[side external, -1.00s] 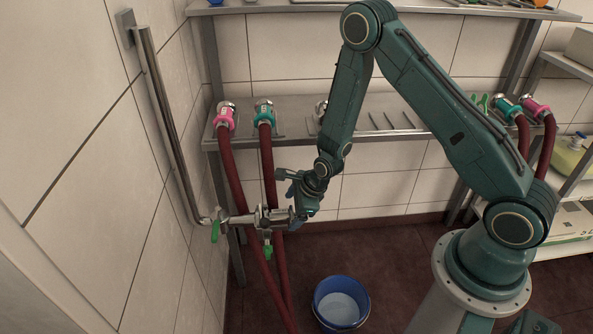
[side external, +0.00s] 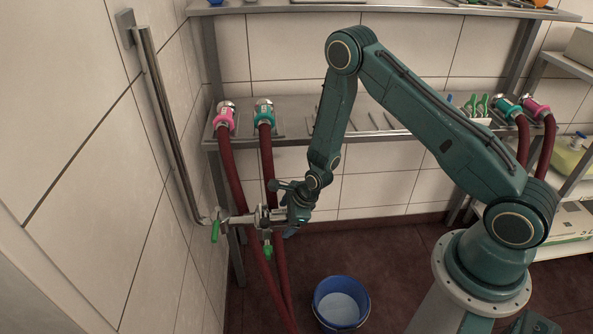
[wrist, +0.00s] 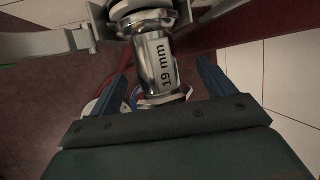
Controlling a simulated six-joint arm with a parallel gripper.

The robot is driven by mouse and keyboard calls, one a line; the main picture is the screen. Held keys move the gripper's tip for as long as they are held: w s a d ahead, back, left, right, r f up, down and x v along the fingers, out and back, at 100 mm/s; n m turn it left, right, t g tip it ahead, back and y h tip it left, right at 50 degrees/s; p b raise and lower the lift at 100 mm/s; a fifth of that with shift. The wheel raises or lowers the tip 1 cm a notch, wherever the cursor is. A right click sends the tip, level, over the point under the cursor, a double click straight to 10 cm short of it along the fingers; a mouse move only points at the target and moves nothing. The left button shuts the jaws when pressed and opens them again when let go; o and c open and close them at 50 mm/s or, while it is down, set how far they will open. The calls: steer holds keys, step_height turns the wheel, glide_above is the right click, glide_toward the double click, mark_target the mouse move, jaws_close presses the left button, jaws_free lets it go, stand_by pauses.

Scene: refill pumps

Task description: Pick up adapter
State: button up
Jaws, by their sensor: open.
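The adapter (wrist: 157,68) is a shiny metal cylinder marked "19 mm" in the wrist view. Its upper end in the picture meets the metal pipe fitting, and a wider flange is at its lower end. My gripper (wrist: 164,62) is open, with one blue finger on each side of the adapter and a visible gap on both sides. In the side view, my gripper (side external: 286,214) is at the right end of the pipe fitting (side external: 262,217), and it mostly hides the adapter.
A wall pipe (side external: 168,120) leads down to the fitting, which has green valve handles (side external: 215,231). Dark red hoses (side external: 233,180) hang close behind. A blue bucket (side external: 341,302) stands on the floor below. A steel shelf (side external: 375,120) is behind my arm.

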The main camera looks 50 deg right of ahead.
steer(key=shift+c, duration=0.2)
steer(key=c, duration=1.2)
steer(key=shift+c, duration=0.2)
steer(key=shift+r, duration=0.25)
step_height(320, 180, up, 20)
steer(key=shift+f, duration=0.15)
stand_by(0.3)
